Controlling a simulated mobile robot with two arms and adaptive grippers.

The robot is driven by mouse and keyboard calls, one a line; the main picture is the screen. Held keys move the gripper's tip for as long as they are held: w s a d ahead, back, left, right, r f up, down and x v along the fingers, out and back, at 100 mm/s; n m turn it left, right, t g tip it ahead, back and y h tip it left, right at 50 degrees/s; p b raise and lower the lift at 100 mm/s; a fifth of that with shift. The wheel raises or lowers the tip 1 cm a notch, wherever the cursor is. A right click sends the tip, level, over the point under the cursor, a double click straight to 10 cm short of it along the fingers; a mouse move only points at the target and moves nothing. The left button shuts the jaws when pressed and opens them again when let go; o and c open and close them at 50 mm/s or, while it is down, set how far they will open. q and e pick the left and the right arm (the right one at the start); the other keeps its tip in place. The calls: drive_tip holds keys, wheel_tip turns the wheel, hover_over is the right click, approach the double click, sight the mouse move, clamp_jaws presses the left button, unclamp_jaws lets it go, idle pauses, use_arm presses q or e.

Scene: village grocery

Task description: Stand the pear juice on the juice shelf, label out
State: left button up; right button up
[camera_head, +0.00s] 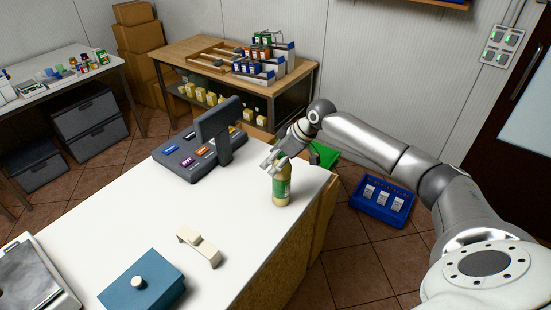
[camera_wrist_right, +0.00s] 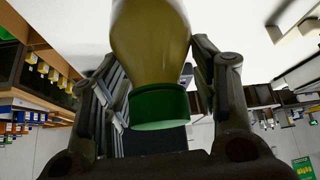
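A pale yellow juice bottle (camera_head: 281,190) with a green label stands upright on the white counter (camera_head: 240,230), near its right end. In the right wrist view the bottle (camera_wrist_right: 152,45) is close up and looks upside down, its green cap (camera_wrist_right: 160,105) toward the palm. My right gripper (camera_head: 277,158) is at the top of the bottle, one finger on each side of it. I cannot tell whether the fingers press on it. My left gripper is not in view. I cannot pick out the juice shelf for certain.
A dark till (camera_head: 192,152) with a raised screen stands on the counter just left of the bottle. A cream handset-like object (camera_head: 199,246) and a teal box (camera_head: 141,281) lie nearer. A wooden table (camera_head: 185,52) with stepped racks stands behind. A blue crate (camera_head: 381,204) is on the floor.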

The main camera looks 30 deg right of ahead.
drive_tip(key=shift+o, duration=1.3)
drive_tip(key=shift+f+b, duration=0.3)
drive_tip(key=shift+b, duration=0.35)
drive_tip(key=b+v, duration=0.2)
drive_tip(key=v, duration=0.1)
drive_tip(key=b+v, duration=0.1)
drive_tip(key=v, duration=0.1)
drive_tip(key=shift+w+d+r, duration=0.1)
drive_tip(key=shift+w+d, duration=0.1)
drive_tip(key=shift+w, duration=0.15)
drive_tip(key=v, duration=0.6)
drive_tip(key=shift+r+b, duration=0.15)
drive_tip(key=shift+b, duration=0.15)
